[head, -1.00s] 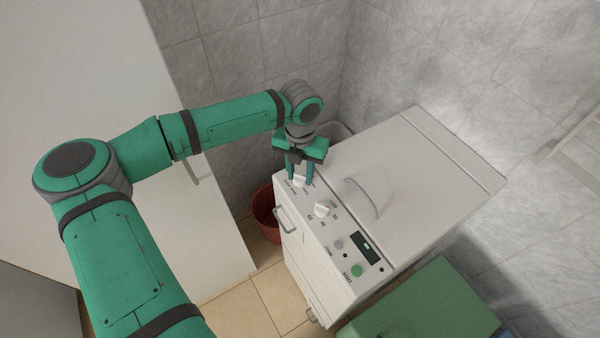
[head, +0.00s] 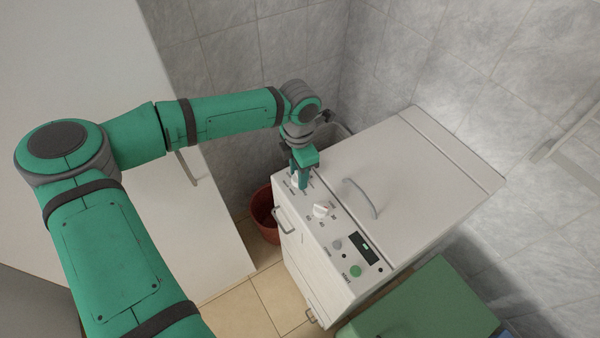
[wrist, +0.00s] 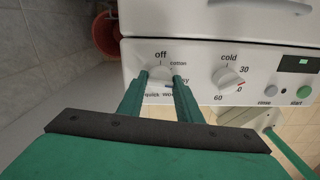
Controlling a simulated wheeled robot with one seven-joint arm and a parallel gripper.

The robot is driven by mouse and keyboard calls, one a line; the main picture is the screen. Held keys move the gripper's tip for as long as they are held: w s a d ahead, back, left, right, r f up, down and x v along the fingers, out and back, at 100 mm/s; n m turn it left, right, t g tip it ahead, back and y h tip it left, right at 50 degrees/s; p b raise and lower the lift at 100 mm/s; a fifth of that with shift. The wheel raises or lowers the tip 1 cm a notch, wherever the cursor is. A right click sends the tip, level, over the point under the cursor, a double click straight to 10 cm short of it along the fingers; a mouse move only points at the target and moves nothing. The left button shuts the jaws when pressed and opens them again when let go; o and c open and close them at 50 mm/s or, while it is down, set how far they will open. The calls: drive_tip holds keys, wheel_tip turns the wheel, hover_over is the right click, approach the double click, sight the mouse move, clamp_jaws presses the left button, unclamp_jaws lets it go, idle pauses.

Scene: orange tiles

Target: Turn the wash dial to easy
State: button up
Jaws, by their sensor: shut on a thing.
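The wash dial (wrist: 160,71) is a white knob on the washer's control panel, with "off" above it and "cotton", "quick" and other words around it. One word at its right is partly covered and ends in "sy". My gripper (wrist: 161,78) is shut on this dial, one finger on each side, in the wrist view. In the head view my gripper (head: 301,178) points down onto the dial (head: 295,182) at the panel's far left end. The fingers hide part of the knob and labels, so I cannot tell exactly where it points.
The temperature dial (wrist: 227,79) is close to the right of the wash dial, followed by the start button (wrist: 303,92) and a dark display (head: 363,247). The white washer (head: 420,170) has a lid handle on top. A red bucket (head: 264,213) stands behind its left side.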

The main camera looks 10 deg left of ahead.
drive_tip(key=shift+m, duration=0.4)
drive_tip(key=o, duration=1)
drive_tip(key=shift+o, duration=0.2)
drive_tip(key=shift+r, duration=0.1)
wheel_tip(320, 180, up, 11)
drive_tip(key=shift+f, duration=0.2)
